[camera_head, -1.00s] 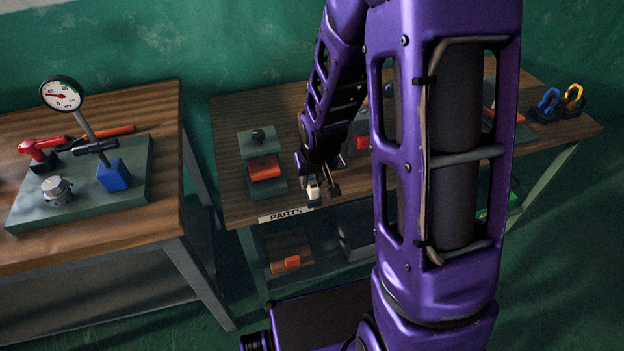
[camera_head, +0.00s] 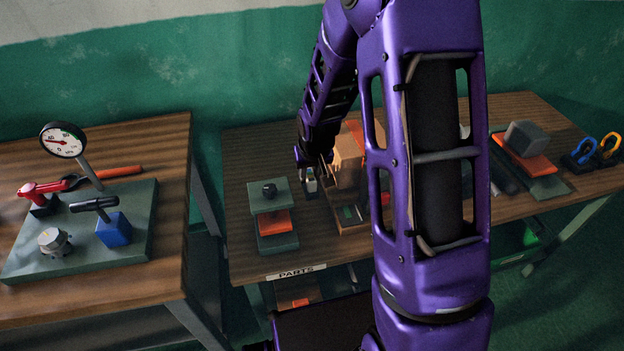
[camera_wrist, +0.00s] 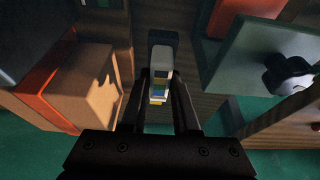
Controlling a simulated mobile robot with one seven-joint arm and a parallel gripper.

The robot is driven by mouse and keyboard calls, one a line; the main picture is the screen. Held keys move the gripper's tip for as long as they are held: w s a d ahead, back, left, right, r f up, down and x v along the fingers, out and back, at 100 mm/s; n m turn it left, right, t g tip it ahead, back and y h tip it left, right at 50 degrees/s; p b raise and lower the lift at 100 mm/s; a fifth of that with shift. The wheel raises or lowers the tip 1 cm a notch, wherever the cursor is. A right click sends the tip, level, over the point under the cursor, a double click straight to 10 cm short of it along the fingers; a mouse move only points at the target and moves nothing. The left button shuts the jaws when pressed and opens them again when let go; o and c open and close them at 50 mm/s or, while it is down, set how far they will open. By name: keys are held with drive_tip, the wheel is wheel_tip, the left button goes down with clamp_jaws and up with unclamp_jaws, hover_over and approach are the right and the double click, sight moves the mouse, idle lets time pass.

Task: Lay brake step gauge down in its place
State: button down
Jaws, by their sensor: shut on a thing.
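The gauge points away from the wrist, over the wooden table top. In the head view my gripper (camera_head: 311,186) is low over the parts table, with the pale gauge (camera_head: 311,185) at its tips, just right of a green-and-orange fixture (camera_head: 258,195). A dark shape borders the gauge's far end in the wrist view. I cannot tell whether the gauge touches the table.
The fixture's green plate and black knob (camera_wrist: 288,74) stand close right in the wrist view. A brown block (camera_wrist: 85,90) with an orange plate is close left. The parts table's front edge bears a PARTS label (camera_head: 296,272). A gauge stand table (camera_head: 165,250) is at left.

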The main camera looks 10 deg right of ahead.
sight(310, 193)
idle(0.3)
wheel_tip(310, 193, down, 7)
drive_tip(key=b, duration=0.6)
drive_tip(key=shift+r, duration=0.1)
drive_tip(key=shift+f+b, duration=0.6)
drive_tip(key=shift+b, duration=0.1)
drive_tip(key=c, duration=0.6)
unclamp_jaws()
drive_tip(key=p+v, duration=0.3)
drive_tip(key=v, duration=1.4)
drive_tip(key=shift+s+r, duration=0.15)
drive_tip(key=shift+r, duration=0.05)
